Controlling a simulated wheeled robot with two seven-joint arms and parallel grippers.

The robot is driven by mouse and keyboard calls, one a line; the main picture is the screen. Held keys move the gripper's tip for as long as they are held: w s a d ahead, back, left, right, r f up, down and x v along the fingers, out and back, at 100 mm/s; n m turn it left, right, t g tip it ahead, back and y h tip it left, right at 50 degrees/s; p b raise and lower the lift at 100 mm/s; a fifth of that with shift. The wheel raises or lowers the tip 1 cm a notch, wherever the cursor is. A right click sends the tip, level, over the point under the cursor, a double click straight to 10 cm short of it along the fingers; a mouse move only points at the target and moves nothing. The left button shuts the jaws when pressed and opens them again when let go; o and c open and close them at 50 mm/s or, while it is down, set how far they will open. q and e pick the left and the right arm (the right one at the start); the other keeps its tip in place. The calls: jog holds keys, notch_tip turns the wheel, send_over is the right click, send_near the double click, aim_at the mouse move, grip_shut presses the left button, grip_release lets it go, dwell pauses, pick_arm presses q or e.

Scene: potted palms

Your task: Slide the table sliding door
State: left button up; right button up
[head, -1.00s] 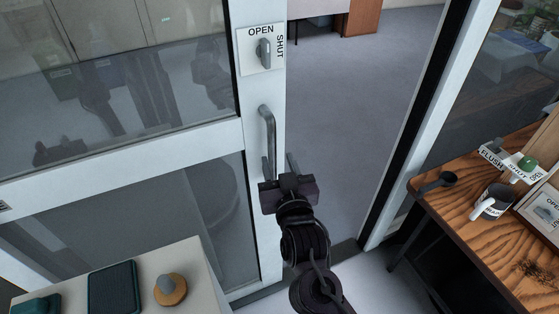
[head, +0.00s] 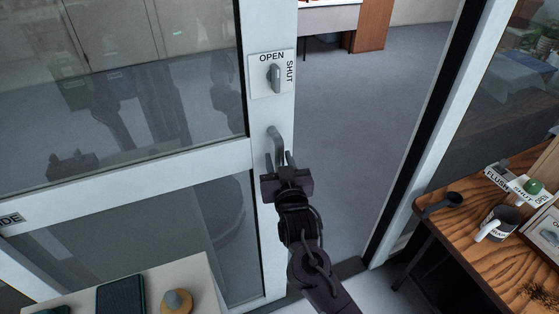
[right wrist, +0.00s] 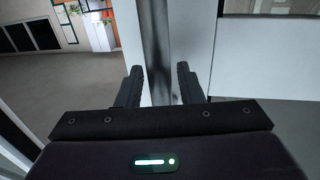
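The sliding door (head: 150,166) is a tall glazed panel in a white frame. It stands partly open, with a gap between its right edge and the white post. A grey bar handle (head: 275,143) runs upright on its right stile. My right gripper (head: 285,161) is at the lower part of the handle. In the right wrist view the handle (right wrist: 156,60) stands between the two fingers of the right gripper (right wrist: 158,85), with some space on each side. The fingers are apart. My left gripper is not in view.
An OPEN/SHUT knob plate (head: 272,74) sits above the handle. A wooden table (head: 470,235) with a mug (head: 497,224) and a black scoop (head: 443,203) stands at the right. A pale table (head: 207,290) is at the lower left. The floor through the doorway (head: 360,130) is clear.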

grip_shut()
jog(key=shift+s+a, duration=0.2)
jog(key=shift+a, duration=0.25)
jog(key=shift+a, duration=0.15)
jog(key=shift+o, duration=1)
grip_release()
jog(key=shift+s+a, duration=0.15)
